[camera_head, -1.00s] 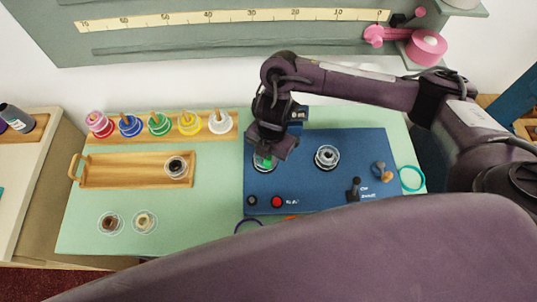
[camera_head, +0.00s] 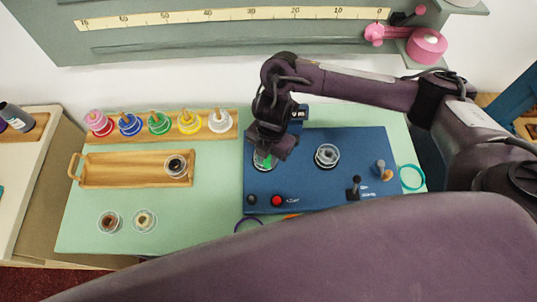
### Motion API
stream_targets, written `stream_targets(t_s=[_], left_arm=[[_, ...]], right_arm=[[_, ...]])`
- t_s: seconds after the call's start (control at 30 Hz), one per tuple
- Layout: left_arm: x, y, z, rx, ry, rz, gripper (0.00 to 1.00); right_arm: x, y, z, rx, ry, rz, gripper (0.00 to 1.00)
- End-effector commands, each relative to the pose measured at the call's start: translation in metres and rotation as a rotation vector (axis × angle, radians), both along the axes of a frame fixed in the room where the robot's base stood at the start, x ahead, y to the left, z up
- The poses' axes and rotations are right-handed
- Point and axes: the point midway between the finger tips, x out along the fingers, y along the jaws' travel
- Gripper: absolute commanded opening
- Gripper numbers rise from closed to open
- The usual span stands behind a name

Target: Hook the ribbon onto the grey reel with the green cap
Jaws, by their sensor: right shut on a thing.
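A reel with a green cap (camera_head: 262,162) sits at the left of the blue panel (camera_head: 310,190), partly hidden under my right gripper. My right gripper (camera_head: 266,155) points down over this reel and is shut; what it holds is too small and covered to make out. I cannot make out a ribbon, nor whether one touches the reel. A second grey reel (camera_head: 327,157) stands on the panel to the right, apart from the gripper. My left gripper is not in view.
Several coloured spools stand on a wooden rack (camera_head: 164,138) at the back left. A wooden tray (camera_head: 125,171) holds one dark reel (camera_head: 177,166). Two small reels lie front left. A black lever (camera_head: 354,190) rises from the panel.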

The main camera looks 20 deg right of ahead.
Motion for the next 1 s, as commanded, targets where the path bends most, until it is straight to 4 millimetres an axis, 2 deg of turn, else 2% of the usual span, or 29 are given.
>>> stream_targets(t_s=[0.37, 1.0], left_arm=[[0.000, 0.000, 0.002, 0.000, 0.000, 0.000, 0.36], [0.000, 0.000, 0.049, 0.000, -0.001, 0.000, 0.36]], right_arm=[[-0.002, 0.000, 0.001, -0.002, 0.004, 0.000, 0.01], [-0.001, 0.000, 0.050, -0.001, 0.002, 0.000, 0.01]])
